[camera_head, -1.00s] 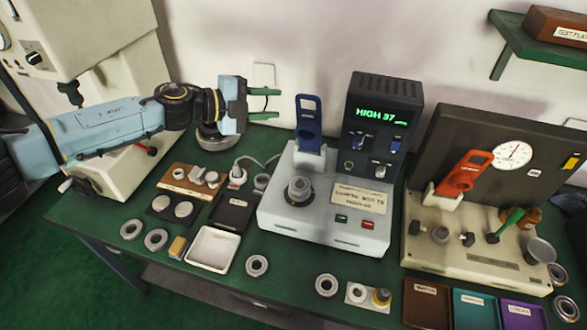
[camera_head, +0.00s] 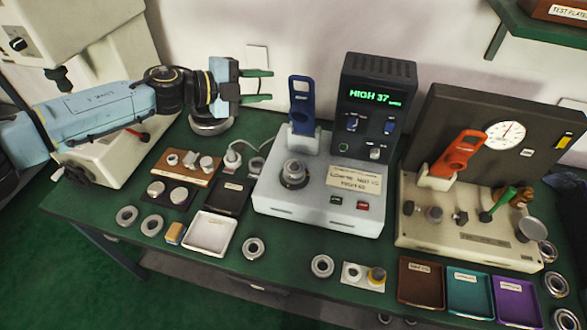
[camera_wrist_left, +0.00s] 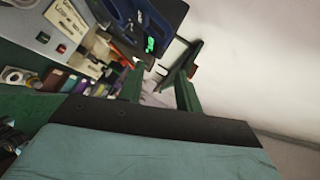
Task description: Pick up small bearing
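Several grey bearing rings lie on the green bench: two at the left (camera_head: 126,216) (camera_head: 152,225), one front centre (camera_head: 252,249), one farther right (camera_head: 321,266), and others at the right edge (camera_head: 555,284). A ring-shaped part (camera_head: 294,172) sits on the grey tester with the lit display. Which one is the small bearing I cannot tell. My left gripper (camera_head: 268,86) has its green fingers apart and empty, above the back of the bench, left of the blue-handled tool. Its open fingers also show in the left wrist view (camera_wrist_left: 161,82). My right gripper is not in view.
The grey tester (camera_head: 320,211) and the gauge station (camera_head: 470,245) fill the middle and right. A white tray (camera_head: 209,233), a wooden block (camera_head: 186,167) and brown, teal and purple trays (camera_head: 421,283) stand around them. The front strip between rings is partly clear.

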